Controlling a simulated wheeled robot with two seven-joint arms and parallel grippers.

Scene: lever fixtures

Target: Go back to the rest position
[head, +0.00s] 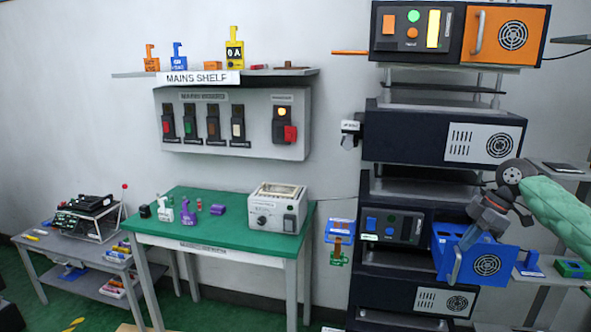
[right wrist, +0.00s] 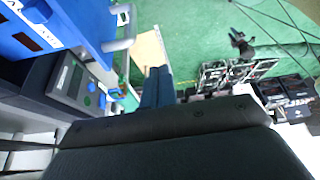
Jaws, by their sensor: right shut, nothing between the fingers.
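My right gripper (head: 464,241) reaches in from the right on a pale green arm, in front of the open blue front panel (head: 499,262) of a unit in the dark rack. I cannot tell from the head view whether it touches the panel. In the right wrist view its two dark blue fingers (right wrist: 157,87) are together with nothing between them. That view also shows a blue panel with a grey handle (right wrist: 118,42) to the left of the fingers, apart from them. My left gripper is not in view.
An orange-fronted unit (head: 506,36) tops the rack (head: 385,180). A green table (head: 225,236) carries a grey meter box (head: 278,206) and small parts. A breaker panel (head: 233,148) hangs under the mains shelf (head: 130,75). A low grey table (head: 50,258) stands at the left.

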